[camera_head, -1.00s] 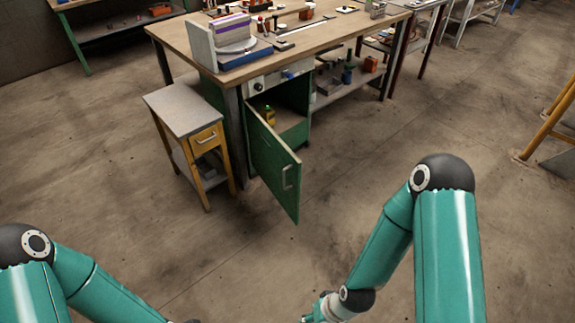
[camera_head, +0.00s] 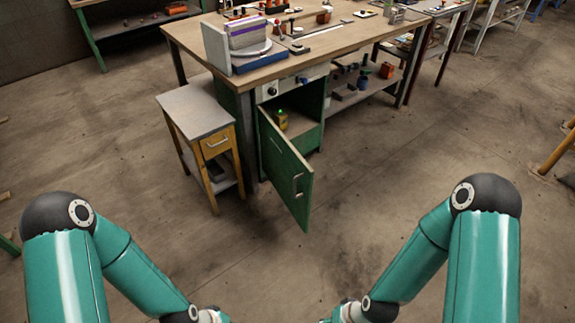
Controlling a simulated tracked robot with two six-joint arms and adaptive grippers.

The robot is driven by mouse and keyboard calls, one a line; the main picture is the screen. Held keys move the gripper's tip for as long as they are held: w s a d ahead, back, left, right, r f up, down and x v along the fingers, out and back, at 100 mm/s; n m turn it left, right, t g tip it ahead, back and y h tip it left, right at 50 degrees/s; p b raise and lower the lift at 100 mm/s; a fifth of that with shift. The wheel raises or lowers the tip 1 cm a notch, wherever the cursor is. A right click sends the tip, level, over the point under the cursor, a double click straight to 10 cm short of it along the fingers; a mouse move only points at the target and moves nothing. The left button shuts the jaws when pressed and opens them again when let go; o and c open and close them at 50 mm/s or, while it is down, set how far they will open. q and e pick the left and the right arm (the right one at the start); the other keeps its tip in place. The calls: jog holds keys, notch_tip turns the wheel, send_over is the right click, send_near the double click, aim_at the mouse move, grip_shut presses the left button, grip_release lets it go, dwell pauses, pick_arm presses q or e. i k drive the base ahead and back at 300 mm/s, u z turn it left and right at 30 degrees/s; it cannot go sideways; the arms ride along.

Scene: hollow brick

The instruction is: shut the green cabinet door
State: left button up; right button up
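The green cabinet door (camera_head: 286,172) stands open, swung out toward me from the cabinet under the workbench. It has a pale bar handle (camera_head: 298,186) near its free edge. The green cabinet (camera_head: 308,128) is open at the front, and a small yellow-green container (camera_head: 281,119) stands inside. My left and right arms reach in at the bottom corners, well short of the door. Their grippers lie at or below the bottom edge of the picture, so their fingers do not show.
A wooden workbench (camera_head: 350,42) with tools spans the top. A small side table with a yellow drawer (camera_head: 215,142) stands just left of the door. Open concrete floor (camera_head: 400,160) lies in front and to the right. A yellow frame (camera_head: 558,150) stands at the far right.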

aim_at(292, 177)
jog(key=z, duration=0.3)
jog(key=i, duration=1.6)
jog(key=k, duration=1.25)
jog(key=u, duration=0.65)
jog(key=i, duration=0.7)
jog(key=u, duration=0.15)
